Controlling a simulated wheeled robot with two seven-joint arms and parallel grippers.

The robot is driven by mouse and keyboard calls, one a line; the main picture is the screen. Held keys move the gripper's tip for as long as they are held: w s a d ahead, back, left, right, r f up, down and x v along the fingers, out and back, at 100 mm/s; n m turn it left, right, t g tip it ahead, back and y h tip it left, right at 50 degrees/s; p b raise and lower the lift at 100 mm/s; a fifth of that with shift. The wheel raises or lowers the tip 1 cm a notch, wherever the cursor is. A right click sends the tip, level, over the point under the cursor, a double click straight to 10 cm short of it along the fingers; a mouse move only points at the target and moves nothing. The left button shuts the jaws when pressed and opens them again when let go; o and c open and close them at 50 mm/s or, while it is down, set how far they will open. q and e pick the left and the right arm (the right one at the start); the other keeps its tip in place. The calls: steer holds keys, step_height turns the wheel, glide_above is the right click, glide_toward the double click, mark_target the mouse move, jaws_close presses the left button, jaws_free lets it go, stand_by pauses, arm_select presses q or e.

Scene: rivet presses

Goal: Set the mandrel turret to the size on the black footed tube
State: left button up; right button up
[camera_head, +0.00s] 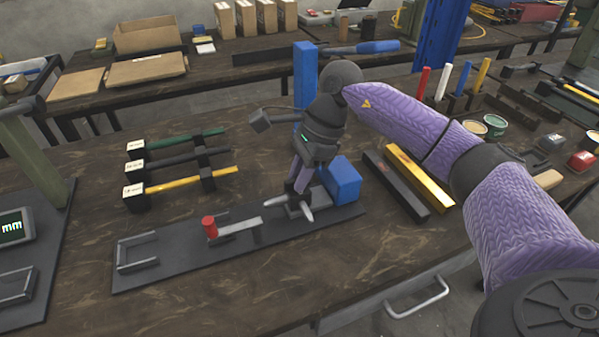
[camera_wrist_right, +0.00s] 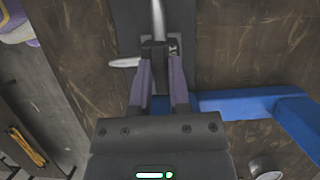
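The black footed tube (camera_head: 175,160) lies in a rack between a green tube (camera_head: 175,140) and a yellow tube (camera_head: 190,182); its white end label (camera_head: 134,167) is too small to read. The mandrel turret has silver mandrels (camera_head: 305,207) and sits on a long dark base plate (camera_head: 180,273). In the right wrist view, one mandrel (camera_wrist_right: 158,18) points up the picture and another (camera_wrist_right: 124,62) points left. My right gripper (camera_head: 298,187) reaches down at the turret; its fingers (camera_wrist_right: 160,55) straddle the dark hub. Whether they grip it is unclear. My left gripper is out of view.
A blue post (camera_head: 305,72) and blue block (camera_head: 342,178) stand close to my right gripper. A red-topped part (camera_head: 209,226) sits on the plate. A display reading "mm" (camera_head: 13,228) is at far left. Black and yellow bars (camera_head: 420,180) lie to the right.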

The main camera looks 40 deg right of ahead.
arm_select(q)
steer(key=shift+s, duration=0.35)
arm_select(e)
steer(key=o, duration=0.3)
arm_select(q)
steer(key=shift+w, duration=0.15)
arm_select(e)
steer(key=shift+o, duration=0.2)
